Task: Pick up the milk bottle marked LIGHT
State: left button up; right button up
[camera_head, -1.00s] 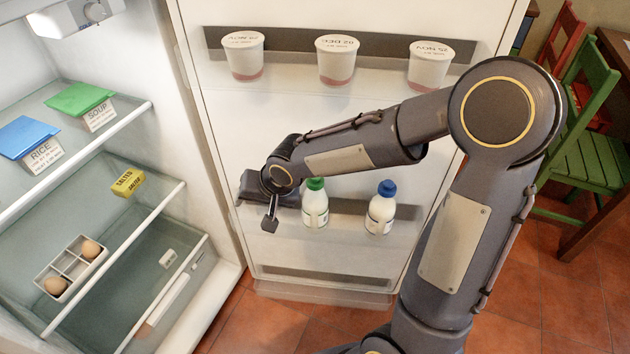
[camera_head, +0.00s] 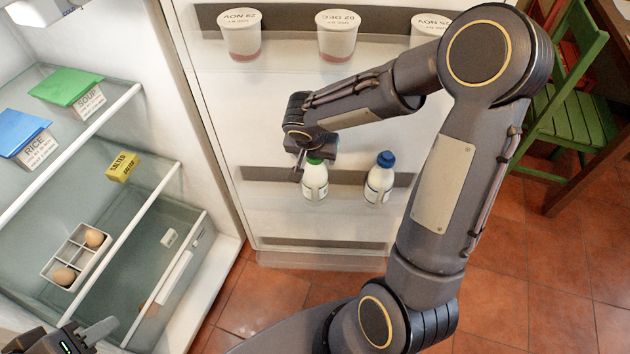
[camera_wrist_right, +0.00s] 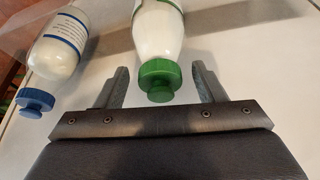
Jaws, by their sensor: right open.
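Two milk bottles stand in the lower rack of the fridge door: a green-capped bottle (camera_head: 315,184) and a blue-capped bottle (camera_head: 379,183) to its right. Their label text is too small to read, so I cannot tell which says LIGHT. My right gripper (camera_head: 311,167) is open at the green-capped bottle's top. In the right wrist view, the green-capped bottle (camera_wrist_right: 158,32) lies between the open fingers (camera_wrist_right: 162,80), its cap in the gap and not gripped. The blue-capped bottle (camera_wrist_right: 60,45) is outside them. My left gripper (camera_head: 85,338) shows partly at the bottom left corner.
Several labelled cups, one of them (camera_head: 336,36), stand in the upper door rack. The open fridge holds a soup box (camera_head: 88,104), a rice box (camera_head: 38,152), yellow butter (camera_head: 122,166) and an egg tray (camera_head: 62,252). A green chair (camera_head: 570,110) stands at right.

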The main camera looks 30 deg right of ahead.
jog(key=shift+f, duration=0.15)
grip_shut()
dwell(0.4)
